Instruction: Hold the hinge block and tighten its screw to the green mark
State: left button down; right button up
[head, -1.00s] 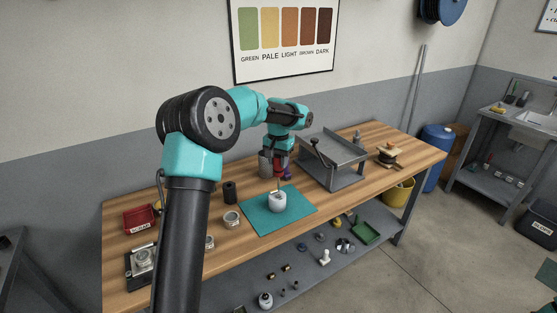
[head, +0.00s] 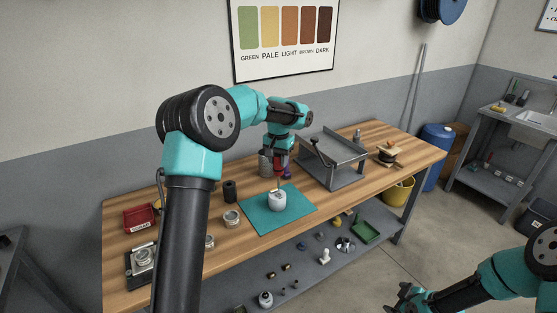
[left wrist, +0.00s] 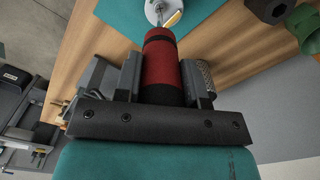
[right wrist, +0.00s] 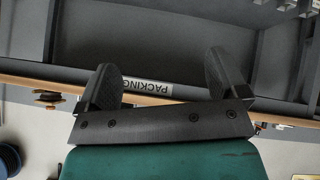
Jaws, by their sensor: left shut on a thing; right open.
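A small white round-sided piece (head: 277,202), seemingly the hinge block, stands on the teal mat (head: 300,206). Its top edge also shows in the left wrist view (left wrist: 156,12), with a pale yellow strip on it. My left gripper (head: 279,174) is shut on the red and black handle of a screwdriver (left wrist: 162,62). The driver points down at the white piece, its tip at or close to the top; contact is unclear. The screw and a green mark cannot be made out. My right gripper (head: 408,298) is open and empty, low in front of the bench, far from the piece.
A grey metal tray stand (head: 335,160) is right of the mat. A lower shelf (head: 318,275) holds several small parts. A packing label (right wrist: 148,87) shows in the right wrist view.

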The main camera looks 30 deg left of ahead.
jog(key=w+a+r+n+y, duration=0.3)
jog(key=w+a+r+n, duration=0.2)
jog(key=w+a+n, duration=0.4)
jog(key=n+g+y, duration=0.5)
jog(key=n, duration=2.3)
send_near(285, 201)
jog(key=shift+w+a+f, duration=0.1)
jog(key=shift+a+f, duration=0.05)
jog(key=shift+a, duration=0.25)
jog(key=shift+w+a+f, duration=0.1)
jog(key=shift+a+f, duration=0.1)
jog(key=shift+a, duration=0.15)
jog(key=shift+s+a+n, duration=0.25)
jog(key=shift+a+n, duration=0.2)
jog(key=shift+n, duration=0.25)
jog(key=shift+a, duration=0.15)
jog(key=shift+x, duration=4.85)
